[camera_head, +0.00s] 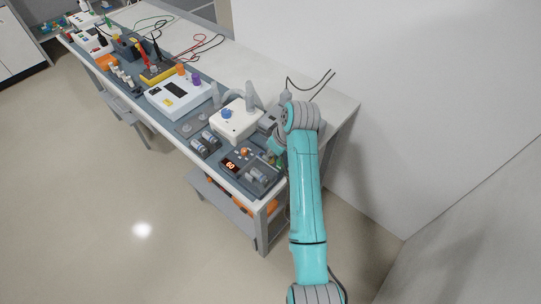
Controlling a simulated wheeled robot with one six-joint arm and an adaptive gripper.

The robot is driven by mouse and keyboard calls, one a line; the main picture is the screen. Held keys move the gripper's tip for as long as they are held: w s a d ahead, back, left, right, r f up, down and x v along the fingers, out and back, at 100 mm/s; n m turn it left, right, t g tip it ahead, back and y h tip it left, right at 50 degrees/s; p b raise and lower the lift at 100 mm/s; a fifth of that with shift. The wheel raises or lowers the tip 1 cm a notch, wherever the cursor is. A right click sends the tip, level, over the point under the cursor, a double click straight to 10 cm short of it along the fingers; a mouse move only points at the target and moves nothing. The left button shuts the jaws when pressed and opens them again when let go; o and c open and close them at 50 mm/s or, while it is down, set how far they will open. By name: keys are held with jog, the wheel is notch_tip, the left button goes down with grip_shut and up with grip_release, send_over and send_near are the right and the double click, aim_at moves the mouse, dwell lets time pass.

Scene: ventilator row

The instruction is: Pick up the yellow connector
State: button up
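I cannot make out a yellow connector for certain in this view. My teal arm reaches up from the bottom right to the near right end of the long table. My gripper (273,157) is low over the dark grey panel (236,183) there. It is small and partly covered by the arm, so its fingers and anything between them cannot be told. The panel has a red lit display, an orange knob and grey cylinders. Small green and light specks show beside the gripper, too small to name.
A white box with a blue knob (235,119) stands just left of the arm. Further along are a white unit with dark screens (179,95), a yellow-edged device (158,75) and loose cables. A wall stands at the right. The floor at left is clear.

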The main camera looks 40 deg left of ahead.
jog(key=shift+a+f, duration=0.25)
jog(key=shift+f, duration=0.35)
grip_shut()
